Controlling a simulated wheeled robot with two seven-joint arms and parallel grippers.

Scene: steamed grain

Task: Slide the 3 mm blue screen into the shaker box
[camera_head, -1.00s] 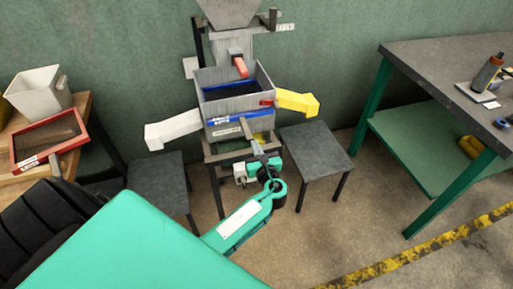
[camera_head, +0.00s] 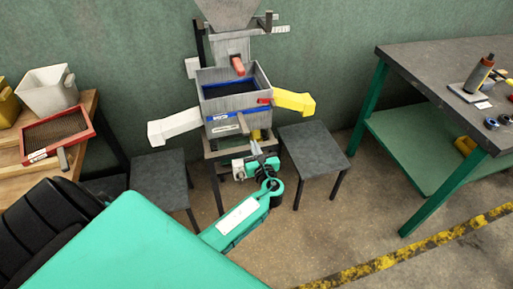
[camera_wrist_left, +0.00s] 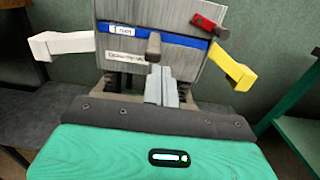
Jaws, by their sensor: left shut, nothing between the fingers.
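The shaker box (camera_head: 233,76) is a grey open-topped box on a stand at the centre. The blue screen (camera_head: 236,112) shows as a blue front strip with a white label across the box's front. In the left wrist view the strip (camera_wrist_left: 180,38) looks about level with the front wall, and its grey-brown handle (camera_wrist_left: 153,46) sticks out towards me. My left gripper (camera_head: 256,147) is shut and empty, just below and in front of the handle. Its closed fingers (camera_wrist_left: 161,86) show in the wrist view; whether they touch the handle is unclear. My right gripper is out of view.
A white spout (camera_head: 174,126) and a yellow spout (camera_head: 293,102) stick out at the box's sides. Dark stools (camera_head: 313,147) stand below them. A red-framed screen (camera_head: 91,121) and a white bin (camera_head: 47,92) sit on the left table. A green-legged bench (camera_head: 432,65) stands right.

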